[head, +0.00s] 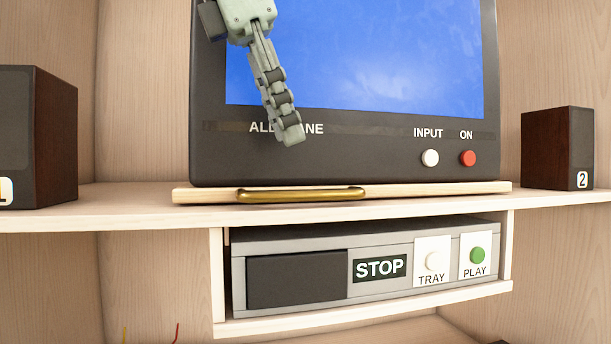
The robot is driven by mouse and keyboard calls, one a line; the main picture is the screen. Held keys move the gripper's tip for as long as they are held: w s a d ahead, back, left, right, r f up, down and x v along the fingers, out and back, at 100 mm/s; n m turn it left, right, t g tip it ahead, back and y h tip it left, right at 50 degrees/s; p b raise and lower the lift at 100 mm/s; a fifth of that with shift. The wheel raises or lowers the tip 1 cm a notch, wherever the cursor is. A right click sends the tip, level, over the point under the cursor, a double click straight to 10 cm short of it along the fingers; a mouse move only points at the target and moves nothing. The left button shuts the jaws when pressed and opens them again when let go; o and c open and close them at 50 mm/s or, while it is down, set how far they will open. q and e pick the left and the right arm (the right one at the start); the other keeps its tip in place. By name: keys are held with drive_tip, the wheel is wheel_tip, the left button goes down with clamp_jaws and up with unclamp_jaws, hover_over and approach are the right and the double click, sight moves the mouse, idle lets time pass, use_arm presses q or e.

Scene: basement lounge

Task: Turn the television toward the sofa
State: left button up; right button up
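The television (345,160) is a dark box with a lit blue screen, an INPUT button and a red ON button. It stands on a thin wooden board (430,189) with a brass handle (300,195) along its front edge. My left gripper (291,136) hangs down in front of the television's lower left part, above the brass handle and apart from it. Its fingers appear together, one lined up with the other, with nothing seen between them. My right gripper is not in view. The sofa is not in view.
A speaker (55,140) marked 1 stands at the left and a speaker (557,150) marked 2 at the right on the shelf (130,211). Below, a grey disc player (370,287) with TRAY and PLAY buttons sits in a compartment. Thin coloured tips show at the bottom left.

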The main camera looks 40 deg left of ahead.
sight(304, 191)
use_arm(q)
drive_tip(key=b+x, duration=0.1)
drive_tip(key=x, duration=0.5)
drive_tip(key=shift+w+f, duration=0.5)
drive_tip(key=shift+f, duration=0.25)
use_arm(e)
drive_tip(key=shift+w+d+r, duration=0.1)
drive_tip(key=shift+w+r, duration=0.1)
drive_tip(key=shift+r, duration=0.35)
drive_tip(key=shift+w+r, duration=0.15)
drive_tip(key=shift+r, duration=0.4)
use_arm(q)
clamp_jaws()
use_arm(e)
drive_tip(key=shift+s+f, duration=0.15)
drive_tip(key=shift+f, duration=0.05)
